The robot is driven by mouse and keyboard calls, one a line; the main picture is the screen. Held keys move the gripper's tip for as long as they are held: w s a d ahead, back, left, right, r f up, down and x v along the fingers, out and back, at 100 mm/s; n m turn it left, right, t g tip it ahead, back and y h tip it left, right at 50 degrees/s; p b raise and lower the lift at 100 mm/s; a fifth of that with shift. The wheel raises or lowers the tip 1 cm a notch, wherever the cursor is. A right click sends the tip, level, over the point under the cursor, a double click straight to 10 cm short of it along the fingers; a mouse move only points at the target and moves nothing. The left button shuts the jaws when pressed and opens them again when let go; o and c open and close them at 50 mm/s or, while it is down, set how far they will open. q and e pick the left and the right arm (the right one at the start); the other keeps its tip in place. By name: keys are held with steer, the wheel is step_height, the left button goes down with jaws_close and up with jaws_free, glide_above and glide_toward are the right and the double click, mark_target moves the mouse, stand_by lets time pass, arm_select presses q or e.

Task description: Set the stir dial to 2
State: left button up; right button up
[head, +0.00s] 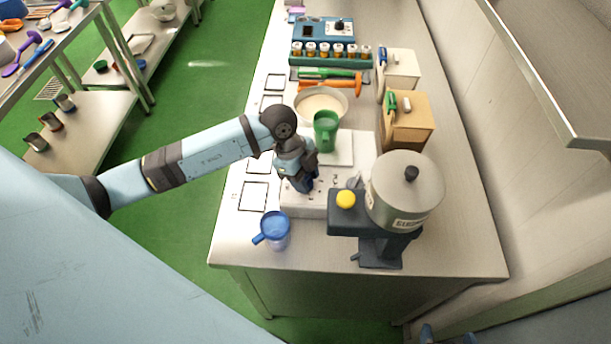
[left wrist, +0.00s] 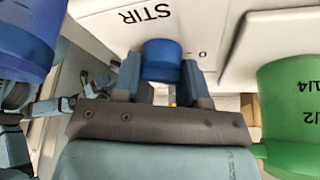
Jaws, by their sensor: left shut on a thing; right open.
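The stir dial (left wrist: 162,58) is a blue round knob on a white panel (left wrist: 110,30), beside the upside-down word STIR in the left wrist view. A small 0 mark shows near it; I cannot read the dial's setting. My left gripper (head: 301,187) is shut on the dial, and its two fingers (left wrist: 163,80) show on either side of it. In the head view the gripper hides the dial on the white base unit (head: 310,208). My right gripper (head: 448,336) shows only as fingertips, apart and empty, at the bottom edge.
A green measuring cup (head: 325,130) stands behind my left gripper and a blue jug (head: 276,232) in front. A cream bowl (head: 322,104) is further back.

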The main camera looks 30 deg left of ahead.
arm_select(q)
steer(key=m+g, duration=0.1)
steer(key=m, duration=0.2)
steer(key=shift+r+m+g, duration=0.1)
steer(key=shift+m+g, duration=0.2)
steer(key=shift+m, duration=0.1)
steer(key=shift+m+g+y, duration=0.5)
steer(key=shift+m+g, duration=0.1)
steer(key=shift+m, duration=1.4)
steer(key=o, duration=0.9)
steer(key=b+v, duration=0.2)
steer(key=v, duration=1.1)
steer(key=shift+w+r+b, duration=0.2)
steer(key=shift+r+b, duration=0.1)
